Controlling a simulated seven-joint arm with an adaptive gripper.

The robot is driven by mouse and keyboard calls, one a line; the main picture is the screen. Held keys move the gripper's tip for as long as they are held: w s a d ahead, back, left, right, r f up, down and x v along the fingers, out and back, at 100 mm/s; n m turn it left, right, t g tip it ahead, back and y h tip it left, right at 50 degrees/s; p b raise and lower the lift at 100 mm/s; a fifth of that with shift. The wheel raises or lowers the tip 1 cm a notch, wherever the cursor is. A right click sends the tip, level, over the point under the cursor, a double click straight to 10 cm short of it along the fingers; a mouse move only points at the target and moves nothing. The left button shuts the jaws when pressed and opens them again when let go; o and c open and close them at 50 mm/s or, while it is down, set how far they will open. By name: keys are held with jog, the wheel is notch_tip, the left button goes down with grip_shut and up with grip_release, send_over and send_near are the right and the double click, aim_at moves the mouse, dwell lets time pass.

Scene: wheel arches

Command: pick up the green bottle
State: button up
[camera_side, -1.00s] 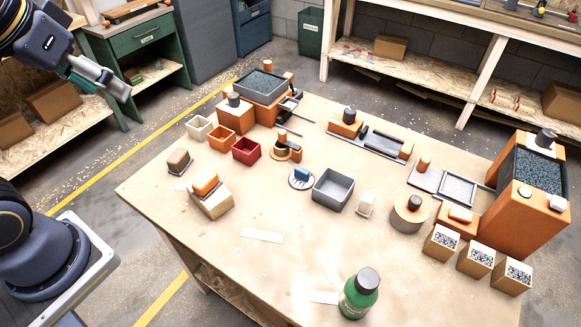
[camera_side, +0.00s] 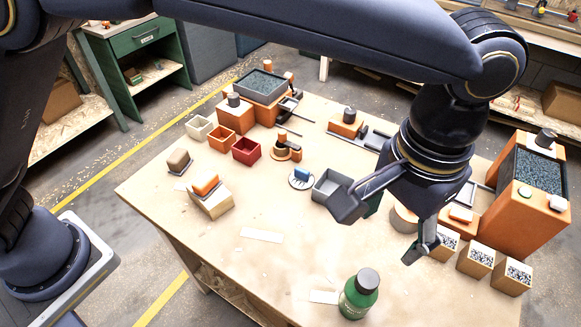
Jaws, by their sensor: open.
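A grey bin (camera_side: 327,187), small coloured bins (camera_side: 246,150) and an orange block on wood (camera_side: 208,194) stand farther back.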

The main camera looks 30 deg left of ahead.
send_near(368, 278)
jog(key=f, duration=0.5)
jog(key=shift+w+a, duration=0.1)
jog(key=shift+a, duration=0.1)
jog(key=shift+d+f, duration=0.15)
jog(key=shift+f, duration=1.25)
jog(key=shift+d+f, duration=0.1)
jog(key=shift+f, duration=1.3)
jog(key=shift+c, duration=0.4)
grip_shut()
